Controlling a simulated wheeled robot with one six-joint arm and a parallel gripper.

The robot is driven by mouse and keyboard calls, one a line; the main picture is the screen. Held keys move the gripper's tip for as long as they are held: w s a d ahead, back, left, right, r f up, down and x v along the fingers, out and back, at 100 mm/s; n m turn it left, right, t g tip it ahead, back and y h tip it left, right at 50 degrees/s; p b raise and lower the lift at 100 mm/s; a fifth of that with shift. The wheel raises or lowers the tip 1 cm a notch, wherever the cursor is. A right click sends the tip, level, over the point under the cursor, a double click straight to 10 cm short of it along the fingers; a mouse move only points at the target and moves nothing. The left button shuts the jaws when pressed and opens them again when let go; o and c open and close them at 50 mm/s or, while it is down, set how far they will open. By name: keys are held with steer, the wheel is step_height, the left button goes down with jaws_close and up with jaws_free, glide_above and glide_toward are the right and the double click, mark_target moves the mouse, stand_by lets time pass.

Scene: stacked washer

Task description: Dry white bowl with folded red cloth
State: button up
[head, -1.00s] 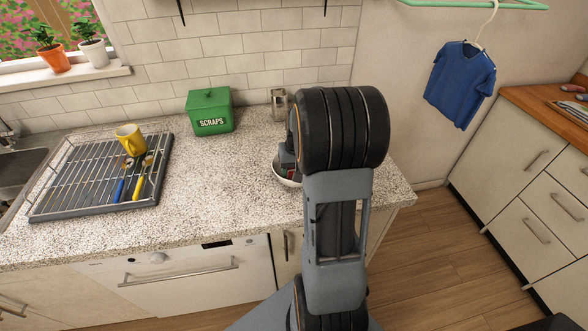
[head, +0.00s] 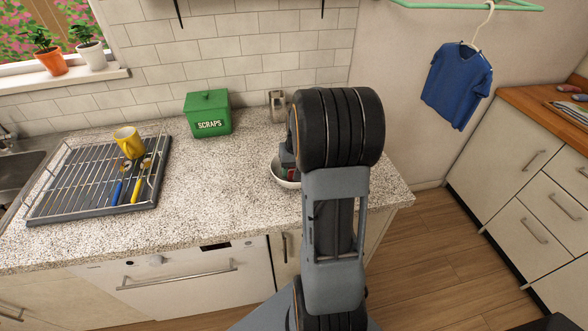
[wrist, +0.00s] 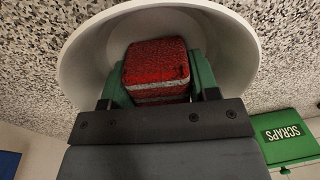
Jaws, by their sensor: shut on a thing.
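The white bowl (head: 283,181) stands on the speckled counter, mostly hidden behind my arm in the head view. In the wrist view the bowl (wrist: 88,62) opens around my gripper's fingers. The folded red cloth (wrist: 155,62), with pale stripes at its lower edge, is between the green fingers of my gripper (wrist: 157,75). My gripper is shut on the cloth and holds it inside the bowl. Whether the cloth touches the bowl's inner surface I cannot tell.
A green scraps box (head: 208,113) and a metal container (head: 278,106) stand behind the bowl. A drying rack (head: 60,205) with a yellow mug (head: 128,142) and cutlery is at left. The counter (head: 220,190) between rack and bowl is clear.

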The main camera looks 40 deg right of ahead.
steer(key=shift+r+p, duration=3.6)
steer(key=shift+r, duration=1.35)
